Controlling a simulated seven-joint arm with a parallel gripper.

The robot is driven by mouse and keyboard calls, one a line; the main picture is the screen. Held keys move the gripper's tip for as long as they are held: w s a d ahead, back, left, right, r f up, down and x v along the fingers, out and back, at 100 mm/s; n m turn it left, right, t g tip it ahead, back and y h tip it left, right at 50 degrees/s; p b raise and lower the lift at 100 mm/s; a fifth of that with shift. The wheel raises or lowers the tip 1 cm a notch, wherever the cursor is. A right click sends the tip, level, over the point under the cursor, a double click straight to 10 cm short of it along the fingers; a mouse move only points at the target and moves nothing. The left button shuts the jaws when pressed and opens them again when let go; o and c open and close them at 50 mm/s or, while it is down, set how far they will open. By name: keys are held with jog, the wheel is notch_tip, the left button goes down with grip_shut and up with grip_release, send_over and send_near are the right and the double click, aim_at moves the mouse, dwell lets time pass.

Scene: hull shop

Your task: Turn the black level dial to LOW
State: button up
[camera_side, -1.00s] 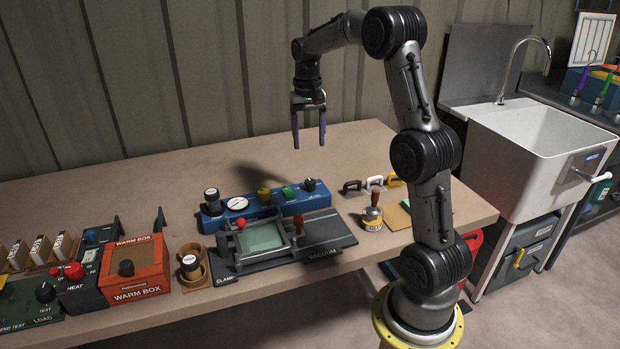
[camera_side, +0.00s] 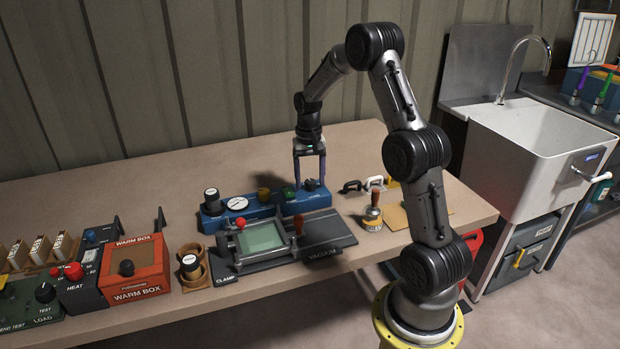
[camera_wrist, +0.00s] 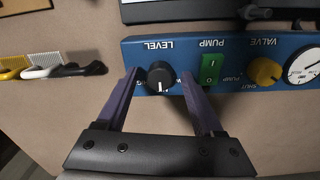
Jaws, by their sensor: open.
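The black level dial (camera_wrist: 160,76) sits on the blue panel (camera_wrist: 225,43) under the word LEVEL, which shows upside down in the wrist view. A white pointer line shows on the dial; the small print around it is too partly hidden to read. In the side view the dial (camera_side: 312,184) is at the right end of the blue unit (camera_side: 228,216). My gripper (camera_wrist: 158,80) is open, pointing down, with one purple finger on each side of the dial. The side view shows my gripper (camera_side: 310,182) right at the dial. I cannot tell whether the fingers touch it.
Beside the dial are a green pump switch (camera_wrist: 210,68), a yellow valve knob (camera_wrist: 265,71) and a gauge (camera_wrist: 306,66). The clamp frame (camera_side: 262,240) with a red-handled lever stands in front. Several small clamps (camera_wrist: 50,68) lie to one side. The bench behind the unit is clear.

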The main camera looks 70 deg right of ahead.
grip_shut()
jog(key=shift+n, duration=0.3)
jog(key=n, duration=0.5)
jog(key=shift+r, duration=0.1)
jog(key=n, duration=0.6)
dwell(0.4)
jog(key=shift+n, duration=0.3)
grip_release()
